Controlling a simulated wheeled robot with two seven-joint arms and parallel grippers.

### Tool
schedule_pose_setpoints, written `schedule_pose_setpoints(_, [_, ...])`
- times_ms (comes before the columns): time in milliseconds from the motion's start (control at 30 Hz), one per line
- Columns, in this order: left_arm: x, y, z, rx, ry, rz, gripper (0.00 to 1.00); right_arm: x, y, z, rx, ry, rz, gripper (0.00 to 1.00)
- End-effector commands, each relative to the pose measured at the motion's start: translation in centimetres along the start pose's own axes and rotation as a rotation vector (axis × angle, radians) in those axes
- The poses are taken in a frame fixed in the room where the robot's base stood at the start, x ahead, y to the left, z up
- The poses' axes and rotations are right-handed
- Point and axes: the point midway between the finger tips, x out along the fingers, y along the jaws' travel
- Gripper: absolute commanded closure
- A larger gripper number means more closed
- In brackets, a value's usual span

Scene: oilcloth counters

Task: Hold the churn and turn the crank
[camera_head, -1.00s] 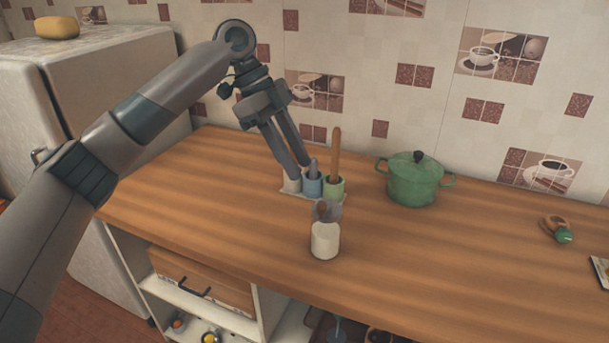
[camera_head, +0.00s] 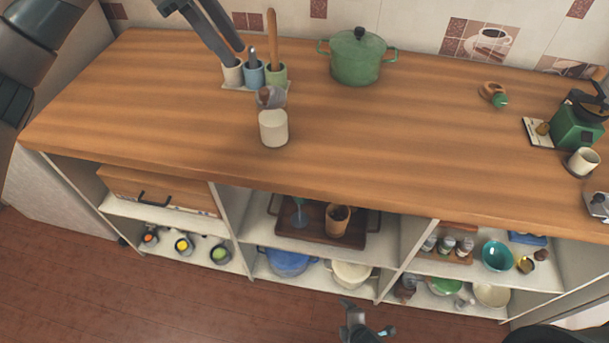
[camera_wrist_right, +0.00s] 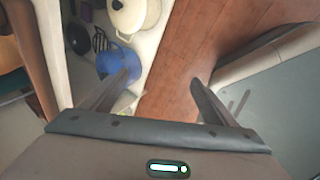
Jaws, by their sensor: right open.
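The churn (camera_head: 273,128) appears to be the small jar with a white body standing upright near the front edge of the wooden counter. Its grey top with a brown part (camera_head: 269,97) is probably the crank, too small to tell clearly. My left gripper (camera_head: 236,55) is behind and left of the churn, pointing down at the utensil pots. Its fingers are apart, with nothing seen between them. My right gripper (camera_head: 362,325) is low in front of the shelves, far from the churn. In the right wrist view its fingers (camera_wrist_right: 165,79) are open and empty.
Utensil pots (camera_head: 276,75) stand behind the churn, and a green pot (camera_head: 357,58) stands to their right. A green grinder (camera_head: 577,124) and a cup (camera_head: 582,161) are at the far right. The counter (camera_head: 400,150) right of the churn is clear. Open shelves lie below.

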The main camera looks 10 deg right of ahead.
Motion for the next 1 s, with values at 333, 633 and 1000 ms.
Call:
schedule_pose_setpoints(333, [0.0, 0.0, 0.0, 0.000, 0.000, 0.000, 0.69, -6.7, 13.9, -7.9, -0.662, -0.009, 0.263, 0.20])
schedule_pose_setpoints(633, [0.0, 0.0, 0.0, 0.000, 0.000, 0.000, 0.69, -16.3, 23.6, -13.6, -1.159, -0.149, 0.496, 0.20])
schedule_pose_setpoints(1000, [0.0, 0.0, 0.0, 0.000, 0.000, 0.000, 0.69, -29.3, 31.1, -17.3, -1.581, -0.428, 0.697, 0.20])
